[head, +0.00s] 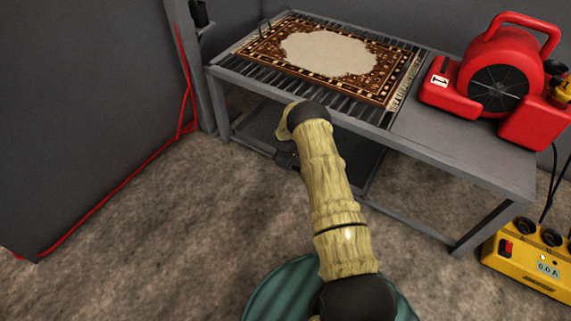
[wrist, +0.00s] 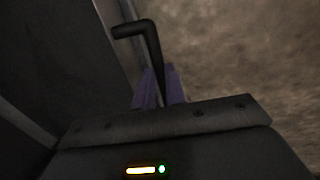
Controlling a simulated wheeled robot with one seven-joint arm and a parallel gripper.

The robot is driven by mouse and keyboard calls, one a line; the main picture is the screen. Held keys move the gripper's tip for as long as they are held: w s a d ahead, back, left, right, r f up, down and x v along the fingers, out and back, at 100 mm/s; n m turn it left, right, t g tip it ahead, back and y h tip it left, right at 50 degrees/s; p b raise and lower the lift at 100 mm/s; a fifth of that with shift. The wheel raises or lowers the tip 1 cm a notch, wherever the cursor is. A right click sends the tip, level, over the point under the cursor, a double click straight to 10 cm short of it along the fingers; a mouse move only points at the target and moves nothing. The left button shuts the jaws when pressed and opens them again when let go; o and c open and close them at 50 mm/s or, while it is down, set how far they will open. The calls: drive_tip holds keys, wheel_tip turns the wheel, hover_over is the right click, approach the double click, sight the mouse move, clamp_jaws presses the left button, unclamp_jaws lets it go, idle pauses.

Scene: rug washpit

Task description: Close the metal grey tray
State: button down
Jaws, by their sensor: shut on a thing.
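The metal grey tray (head: 262,127) is a dark, flat panel low under the slatted table, partly hidden by the table frame and my arm. In the wrist view its grey wall (wrist: 60,50) fills the left side. A black bent handle (wrist: 137,29) stands out beside that wall. My gripper (wrist: 160,88) has purple fingers, one on each side of the handle's bar, and is shut on it. In the head view my gripper (head: 287,158) is small and dark at the tray's front edge, below the table.
A patterned rug (head: 335,55) lies on the slatted table (head: 455,150). A red blower (head: 495,80) stands on its right end. A yellow box (head: 535,262) sits on the floor at the right. A grey wall panel with a red cable (head: 120,178) bounds the left. Floor in front is open.

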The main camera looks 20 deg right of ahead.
drive_tip(key=shift+w, duration=0.4)
drive_tip(key=shift+a, duration=0.1)
drive_tip(key=c, duration=1.9)
unclamp_jaws()
drive_tip(key=shift+s, duration=0.1)
drive_tip(key=o, duration=0.4)
drive_tip(key=shift+s+d, duration=0.15)
drive_tip(key=shift+d, duration=0.2)
drive_tip(key=shift+o, duration=0.2)
drive_tip(key=shift+a+r, duration=0.1)
wheel_tip(320, 180, up, 17)
drive_tip(key=s+a+p, duration=0.2)
drive_tip(key=p, duration=0.7)
drive_tip(key=shift+s+a, duration=0.15)
